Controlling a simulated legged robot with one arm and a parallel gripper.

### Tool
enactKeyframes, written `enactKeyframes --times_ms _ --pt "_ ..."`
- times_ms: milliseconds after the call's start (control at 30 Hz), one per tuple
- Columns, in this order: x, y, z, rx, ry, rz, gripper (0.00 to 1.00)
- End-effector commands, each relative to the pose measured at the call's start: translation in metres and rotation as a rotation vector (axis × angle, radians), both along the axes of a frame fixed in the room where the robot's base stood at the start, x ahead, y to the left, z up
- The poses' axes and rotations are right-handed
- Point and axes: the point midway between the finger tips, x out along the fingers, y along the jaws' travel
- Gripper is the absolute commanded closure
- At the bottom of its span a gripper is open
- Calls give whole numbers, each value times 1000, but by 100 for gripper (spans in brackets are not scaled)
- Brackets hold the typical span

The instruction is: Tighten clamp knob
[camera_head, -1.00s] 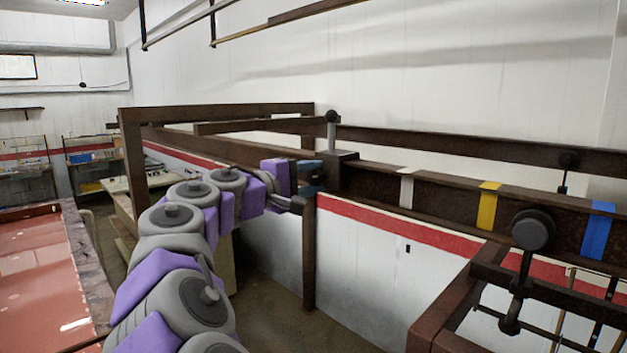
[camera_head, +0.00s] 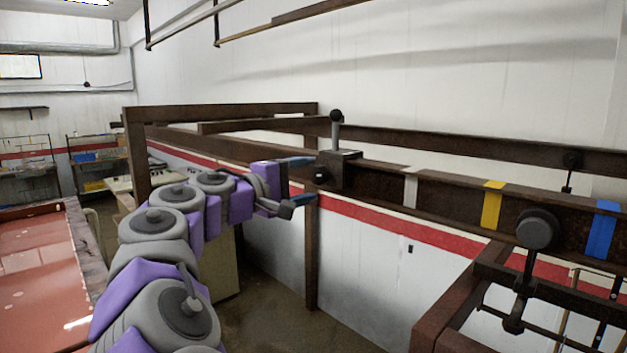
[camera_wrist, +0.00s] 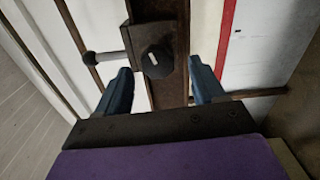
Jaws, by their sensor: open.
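A dark clamp block (camera_head: 343,166) sits on the brown rail (camera_head: 385,183), with an upright lever (camera_head: 336,128) topped by a black ball. Its black clamp knob (camera_head: 321,174) faces my gripper (camera_head: 308,180). My gripper is open, its blue fingers spread above and below the knob's level in the head view, with the tips close to it. In the wrist view, the knob (camera_wrist: 157,63) has a white mark and lies ahead, roughly between my fingertips (camera_wrist: 160,70); I see no contact. The clamp lever (camera_wrist: 108,57) points left there.
White, yellow (camera_head: 491,205) and blue (camera_head: 600,229) bands mark the rail to the right. Another large black knob (camera_head: 537,228) stands at the right. A brown post (camera_head: 311,250) is under the rail, near my gripper. A red-topped table (camera_head: 35,260) is at the left.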

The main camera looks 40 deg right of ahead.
Motion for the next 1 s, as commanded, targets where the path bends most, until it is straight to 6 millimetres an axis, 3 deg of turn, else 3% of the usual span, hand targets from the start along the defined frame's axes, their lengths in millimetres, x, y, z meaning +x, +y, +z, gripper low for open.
enactKeyframes --times_ms 200,500,733,1000 --pt "-3 54 1 -4 -2 4 31" --pt "-7 111 -1 1 1 1 31" --pt "-9 136 -1 2 0 -1 31" --pt "-9 144 -1 0 0 -1 31"
